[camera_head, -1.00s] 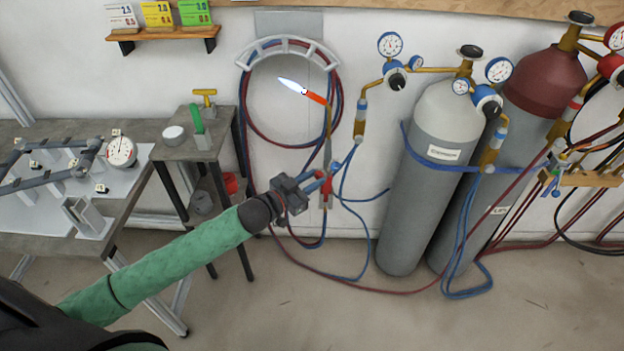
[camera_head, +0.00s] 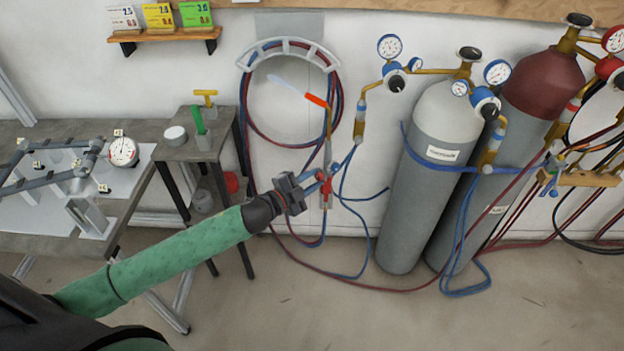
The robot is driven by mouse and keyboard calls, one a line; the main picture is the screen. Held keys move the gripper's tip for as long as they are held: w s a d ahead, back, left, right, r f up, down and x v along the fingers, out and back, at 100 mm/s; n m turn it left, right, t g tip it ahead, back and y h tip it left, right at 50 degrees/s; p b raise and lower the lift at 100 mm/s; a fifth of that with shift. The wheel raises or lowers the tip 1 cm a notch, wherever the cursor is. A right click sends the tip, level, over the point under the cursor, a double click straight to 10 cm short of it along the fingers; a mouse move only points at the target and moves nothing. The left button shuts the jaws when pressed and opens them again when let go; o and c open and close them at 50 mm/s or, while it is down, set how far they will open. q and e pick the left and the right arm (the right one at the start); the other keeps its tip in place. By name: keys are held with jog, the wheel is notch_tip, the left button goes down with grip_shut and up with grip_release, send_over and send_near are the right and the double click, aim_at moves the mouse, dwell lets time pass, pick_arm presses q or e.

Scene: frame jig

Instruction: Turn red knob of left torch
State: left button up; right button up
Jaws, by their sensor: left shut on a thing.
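The left torch (camera_head: 329,125) hangs upright by the wall below the hose rack, its orange-red tip (camera_head: 317,101) pointing up and left. A pale, faint flame (camera_head: 288,81) extends from the tip. The red knob (camera_head: 327,187) is low on the torch handle, with a blue knob (camera_head: 337,167) just above it. My left gripper (camera_head: 318,183) reaches in from the left and is shut on the red knob. The fingertips partly hide the knob. My right gripper is not in view.
Hoses hang in loops from the white rack (camera_head: 285,46). A grey cylinder (camera_head: 425,180) and a red-topped cylinder (camera_head: 540,82) stand to the right. Another torch (camera_head: 553,168) sits by a wooden holder (camera_head: 590,179). A small side table (camera_head: 178,150) and a workbench (camera_head: 40,244) stand left.

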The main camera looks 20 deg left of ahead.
pick_arm(q)
jog(key=shift+m, duration=0.6)
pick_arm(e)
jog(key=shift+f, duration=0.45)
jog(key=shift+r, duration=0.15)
pick_arm(q)
jog(key=o, duration=1)
jog(key=shift+s+a, duration=0.1)
jog(key=shift+s, duration=0.1)
jog(key=shift+s+a, duration=0.15)
jog(key=shift+s, duration=0.1)
jog(key=b+v, duration=0.2)
jog(key=v, duration=0.4)
jog(key=shift+s+a+b, duration=0.2)
jog(key=shift+s+b, duration=0.1)
jog(key=shift+s, duration=0.05)
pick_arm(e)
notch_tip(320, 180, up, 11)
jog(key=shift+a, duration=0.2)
